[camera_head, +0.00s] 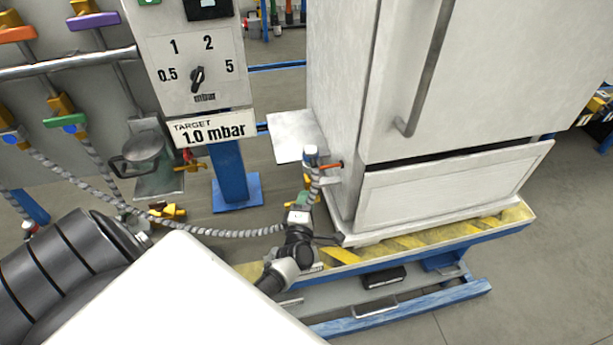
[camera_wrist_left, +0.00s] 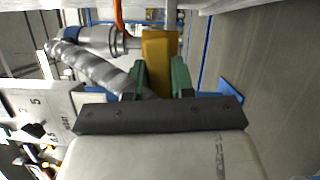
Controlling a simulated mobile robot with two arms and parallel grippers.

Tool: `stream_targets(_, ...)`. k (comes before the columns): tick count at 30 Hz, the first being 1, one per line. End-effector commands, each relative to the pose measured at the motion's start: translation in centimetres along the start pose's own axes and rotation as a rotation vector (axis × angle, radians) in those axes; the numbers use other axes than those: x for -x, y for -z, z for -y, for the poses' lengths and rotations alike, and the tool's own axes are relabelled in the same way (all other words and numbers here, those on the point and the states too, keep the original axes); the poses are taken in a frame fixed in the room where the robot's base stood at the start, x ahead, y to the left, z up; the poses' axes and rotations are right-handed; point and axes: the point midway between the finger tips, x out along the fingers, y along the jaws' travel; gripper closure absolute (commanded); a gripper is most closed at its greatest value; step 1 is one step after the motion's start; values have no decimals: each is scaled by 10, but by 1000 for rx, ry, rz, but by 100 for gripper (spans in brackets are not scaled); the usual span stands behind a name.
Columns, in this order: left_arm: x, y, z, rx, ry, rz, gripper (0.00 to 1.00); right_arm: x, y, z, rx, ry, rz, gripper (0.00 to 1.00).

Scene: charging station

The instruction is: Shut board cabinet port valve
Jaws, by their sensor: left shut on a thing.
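The board cabinet (camera_head: 340,110) is tall and white, standing right of centre in the head view. A port with a blue-ended connector (camera_head: 311,151) and a braided hose sits low on its left side. My left gripper (camera_head: 303,196) is just below this port, small and partly hidden. In the left wrist view, its green fingers (camera_wrist_left: 162,80) are shut on a yellow valve handle (camera_wrist_left: 157,50). The hose connector (camera_wrist_left: 95,40) lies left of the handle, with an orange part (camera_wrist_left: 118,15) beside it. My right gripper is not in view.
A pressure panel (camera_head: 190,60) with a dial and a "TARGET 1.0 mbar" label stands left of the cabinet. Braided hoses (camera_head: 215,232) cross the space at left. A blue cart with a yellow-striped edge (camera_head: 430,235) carries the cabinet. Floor at right is clear.

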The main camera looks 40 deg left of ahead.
Motion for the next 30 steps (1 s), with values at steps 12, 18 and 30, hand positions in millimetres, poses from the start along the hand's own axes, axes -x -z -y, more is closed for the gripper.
stream_targets(12,0,0,-4,-122,52,-2,100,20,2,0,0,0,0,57)
stream_targets(18,0,0,-3,-134,55,0,100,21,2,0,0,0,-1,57)
stream_targets(30,0,0,-3,-134,54,1,53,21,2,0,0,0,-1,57)
